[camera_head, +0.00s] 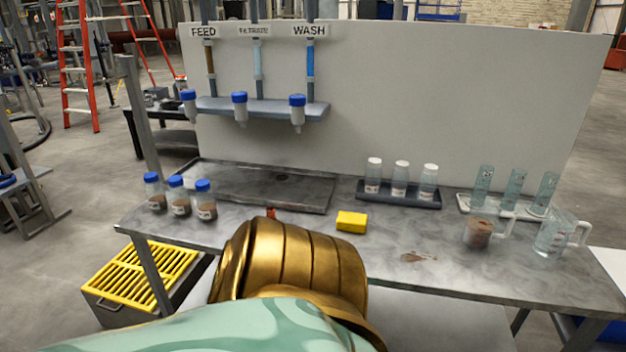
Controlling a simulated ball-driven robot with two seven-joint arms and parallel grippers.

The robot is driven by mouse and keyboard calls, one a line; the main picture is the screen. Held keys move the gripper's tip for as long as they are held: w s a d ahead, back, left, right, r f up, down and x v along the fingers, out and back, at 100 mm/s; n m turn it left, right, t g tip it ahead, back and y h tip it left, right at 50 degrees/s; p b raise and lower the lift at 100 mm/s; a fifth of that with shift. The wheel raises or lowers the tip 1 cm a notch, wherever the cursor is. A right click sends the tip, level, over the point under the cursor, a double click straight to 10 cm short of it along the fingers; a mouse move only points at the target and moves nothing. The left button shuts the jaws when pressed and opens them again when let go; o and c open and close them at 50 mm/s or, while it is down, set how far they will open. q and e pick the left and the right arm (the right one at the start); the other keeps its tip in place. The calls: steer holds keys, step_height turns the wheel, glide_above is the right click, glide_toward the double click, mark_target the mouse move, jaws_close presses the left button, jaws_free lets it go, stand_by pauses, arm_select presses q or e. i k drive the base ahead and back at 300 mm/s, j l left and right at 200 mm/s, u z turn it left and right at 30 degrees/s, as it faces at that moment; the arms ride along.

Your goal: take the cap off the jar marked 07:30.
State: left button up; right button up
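Three clear jars with blue caps stand upright in a row at the left end of the bench: a left one (155,194), a middle one (179,198) and a right one (205,202). Each holds brown matter at the bottom and has a white label. The label writing is too small to read, so I cannot tell which is marked 07:30. All three caps are on. A gold and teal part of my arm fills the bottom middle of the view, in front of the bench edge. Neither gripper shows.
A shallow grey tray (240,194) lies behind the jars. A yellow sponge (351,222) lies mid-bench, left of a brown spill (418,257). White-capped vials stand in a dark rack (399,194). Cylinders, a beaker of brown slurry (480,233) and a clear jug (556,236) stand right.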

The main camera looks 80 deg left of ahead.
mark_target(207, 209)
steer(key=k+u, duration=0.15)
steer(key=u, duration=0.3)
steer(key=k+j+u, duration=0.1)
steer(key=u, duration=0.35)
steer(key=k+j+u, duration=0.1)
steer(key=u, duration=0.35)
steer(key=j+u, duration=0.3)
steer(key=u, duration=0.15)
steer(key=k+j+u, duration=0.2)
steer(key=j, duration=0.35)
steer(key=j+u, duration=0.2)
steer(key=j, duration=0.3)
steer(key=j+u, duration=0.15)
steer(key=j, duration=0.45)
steer(key=k+j, duration=0.1)
steer(key=j, duration=0.3)
